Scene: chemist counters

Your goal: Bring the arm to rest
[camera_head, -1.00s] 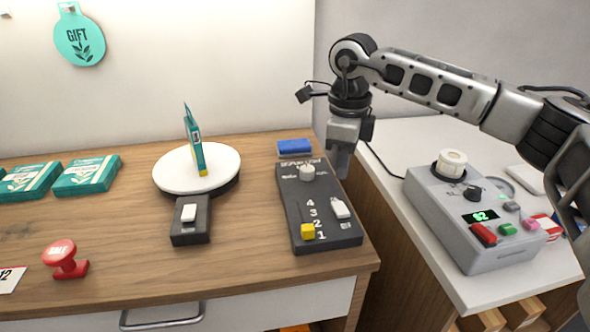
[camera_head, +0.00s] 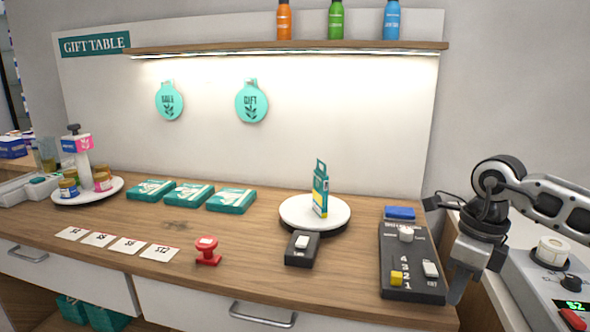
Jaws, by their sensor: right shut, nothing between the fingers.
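My right gripper (camera_head: 459,286) is at the right of the head view, pointing down beside the right edge of the black control box (camera_head: 412,268). Its fingers are shut and empty. The box has a round white knob, a white switch and a yellow slider near the number 1. My right arm reaches in from the right edge of the view. My left gripper does not show.
A white turntable (camera_head: 290,211) carries an upright teal box (camera_head: 320,192). Teal packs (camera_head: 188,195), price cards (camera_head: 125,245) and a red stamp (camera_head: 207,252) lie on the wooden counter (camera_head: 240,236). A grey device (camera_head: 535,285) stands at right.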

